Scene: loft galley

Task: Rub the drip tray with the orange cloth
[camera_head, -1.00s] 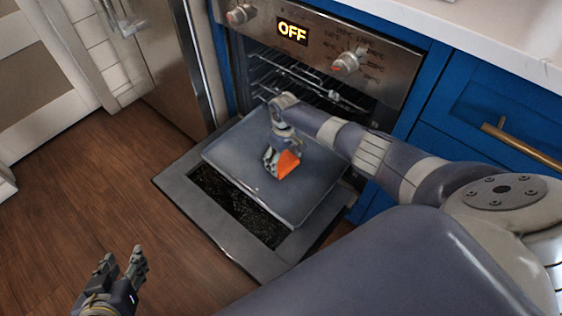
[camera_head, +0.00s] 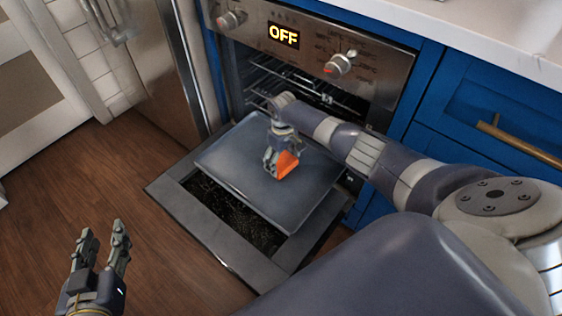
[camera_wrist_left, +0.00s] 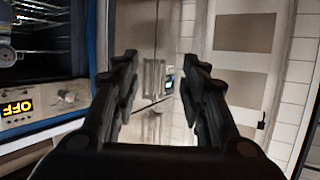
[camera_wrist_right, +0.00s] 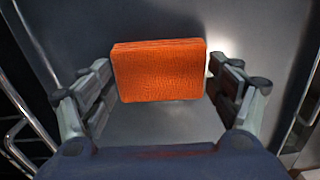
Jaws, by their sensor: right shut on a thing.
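The drip tray (camera_head: 225,165) is a flat dark grey tray lying on the opened oven door. It also fills much of the right wrist view (camera_wrist_right: 240,25). My right gripper (camera_head: 274,172) is shut on the folded orange cloth (camera_head: 287,164) over the middle of the tray. In the right wrist view the cloth (camera_wrist_right: 160,72) sits between the two fingers, close to the tray surface; I cannot tell whether it touches. My left gripper (camera_head: 103,250) is open and empty above the wooden floor, left of the oven door. Its two fingers show apart in the left wrist view (camera_wrist_left: 163,90).
The open oven door (camera_head: 185,205) juts out low under the tray. The oven (camera_head: 300,92) above it has wire racks and a display reading OFF. Blue cabinets (camera_head: 490,110) stand at the right, a steel fridge (camera_head: 165,70) at the left. The floor (camera_head: 150,215) at the left is clear.

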